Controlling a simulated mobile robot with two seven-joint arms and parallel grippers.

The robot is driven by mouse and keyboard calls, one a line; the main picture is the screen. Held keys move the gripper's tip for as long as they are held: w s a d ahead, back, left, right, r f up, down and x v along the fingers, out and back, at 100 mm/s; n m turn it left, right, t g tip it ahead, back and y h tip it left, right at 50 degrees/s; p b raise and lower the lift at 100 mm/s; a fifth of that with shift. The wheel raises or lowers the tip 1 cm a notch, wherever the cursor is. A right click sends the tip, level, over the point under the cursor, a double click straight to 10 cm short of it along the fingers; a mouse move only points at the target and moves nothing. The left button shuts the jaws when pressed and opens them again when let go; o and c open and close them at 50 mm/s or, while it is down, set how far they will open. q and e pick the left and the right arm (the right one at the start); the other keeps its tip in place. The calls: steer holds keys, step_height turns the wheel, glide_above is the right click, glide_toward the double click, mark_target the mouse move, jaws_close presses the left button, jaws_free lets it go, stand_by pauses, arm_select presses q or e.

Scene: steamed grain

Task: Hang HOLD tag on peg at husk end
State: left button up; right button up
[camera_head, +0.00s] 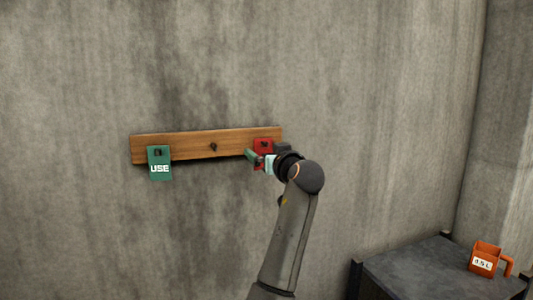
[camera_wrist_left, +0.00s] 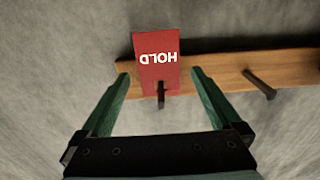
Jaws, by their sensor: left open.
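A red HOLD tag (camera_head: 263,146) hangs on the peg at the right end of a wooden rail (camera_head: 190,146). In the wrist view the HOLD tag (camera_wrist_left: 156,62) appears upside down, with the peg (camera_wrist_left: 161,94) through its end. My left gripper (camera_head: 259,161) is in front of the tag and partly covers it. In the wrist view the left gripper (camera_wrist_left: 160,78) is open, one green finger on each side of the tag, with visible gaps. The middle peg (camera_head: 213,146) is bare. My right gripper is not in view.
A green USE tag (camera_head: 159,164) hangs at the rail's left end. An orange measuring cup (camera_head: 484,260) stands on a dark table (camera_head: 415,272) at the lower right. The concrete wall around the rail is clear.

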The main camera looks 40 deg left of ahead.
arm_select(q)
steer(key=b+v, duration=0.3)
steer(key=v, duration=0.9)
steer(key=shift+d, duration=0.2)
steer(key=shift+s+d, duration=0.1)
steer(key=shift+s, duration=0.05)
